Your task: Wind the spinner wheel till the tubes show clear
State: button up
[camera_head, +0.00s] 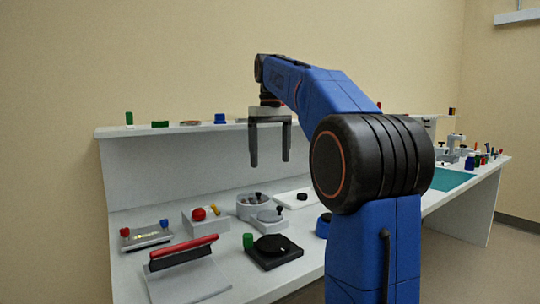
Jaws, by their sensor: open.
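A grey round spinner bowl (247,206) stands on the white bench, left of centre, with small dark-topped tubes (258,196) in it. In front of it and to the right is a pale wheel (268,218) with an upright black knob (279,210). The tubes are too small to tell whether they are clear or cloudy. My gripper (270,162) is open and empty, its two dark fingers pointing down. In the picture it hangs above the spinner, apart from it, in front of the back panel.
A white plate with a black knob (302,195) lies right. A shelf (180,127) runs behind.

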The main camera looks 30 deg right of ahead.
jog(key=shift+w+m, duration=0.1)
jog(key=shift+m, duration=4.7)
jog(key=n, duration=1.3)
send_near(270, 214)
notch_tip(270, 214, down, 8)
jog(key=shift+r, duration=0.25)
jog(key=shift+c, duration=0.3)
jog(key=c, duration=1)
